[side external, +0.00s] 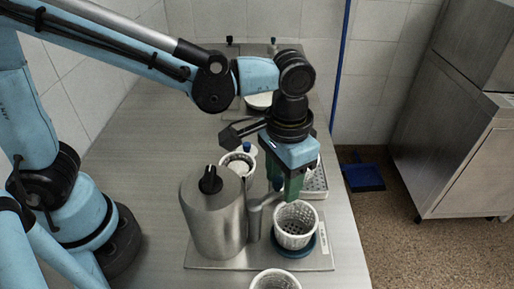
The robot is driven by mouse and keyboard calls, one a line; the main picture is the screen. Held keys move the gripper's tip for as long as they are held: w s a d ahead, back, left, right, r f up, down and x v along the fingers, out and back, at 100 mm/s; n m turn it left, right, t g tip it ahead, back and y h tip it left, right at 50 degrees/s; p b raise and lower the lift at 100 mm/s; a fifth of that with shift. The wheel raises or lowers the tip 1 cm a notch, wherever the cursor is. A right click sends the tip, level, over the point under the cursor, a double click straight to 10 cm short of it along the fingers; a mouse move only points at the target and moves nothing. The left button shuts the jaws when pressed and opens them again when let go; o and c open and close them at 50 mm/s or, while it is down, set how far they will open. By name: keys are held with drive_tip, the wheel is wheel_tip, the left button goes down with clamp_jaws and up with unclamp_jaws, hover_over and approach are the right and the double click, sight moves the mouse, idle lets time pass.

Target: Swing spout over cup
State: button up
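A brushed-metal cylindrical vessel (205,222) with a black knob on its lid stands on a metal plate (222,266). To its right is a grey metal spout (264,203), its upper arm reaching right toward the basket. A white perforated basket (295,228), the only cup-like thing by the spout, sits upright on a dark blue round base (291,248). My gripper (288,192) points down with green fingers close to the spout's end, just above and behind the basket. The fingers overlap in this view, so their gap and any contact with the spout are hidden.
Another white basket (238,164) stands behind the vessel, and one (275,281) is cut off at the front edge. A perforated metal tray (316,184) lies right of my gripper. The table (140,180) is bare at left; its right edge drops to the floor.

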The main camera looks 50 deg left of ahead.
drive_tip(key=shift+s+d, duration=0.1)
drive_tip(key=shift+s+d, duration=0.1)
drive_tip(key=shift+d, duration=0.65)
drive_tip(key=shift+s+d, duration=0.2)
drive_tip(key=shift+d, duration=0.5)
drive_tip(key=shift+s+d, duration=0.1)
drive_tip(key=shift+d, duration=0.05)
drive_tip(key=shift+s+d, duration=0.3)
drive_tip(key=shift+d, duration=0.25)
drive_tip(key=shift+o, duration=0.2)
drive_tip(key=shift+r, duration=0.1)
wheel_tip(320, 180, up, 7)
idle(1.0)
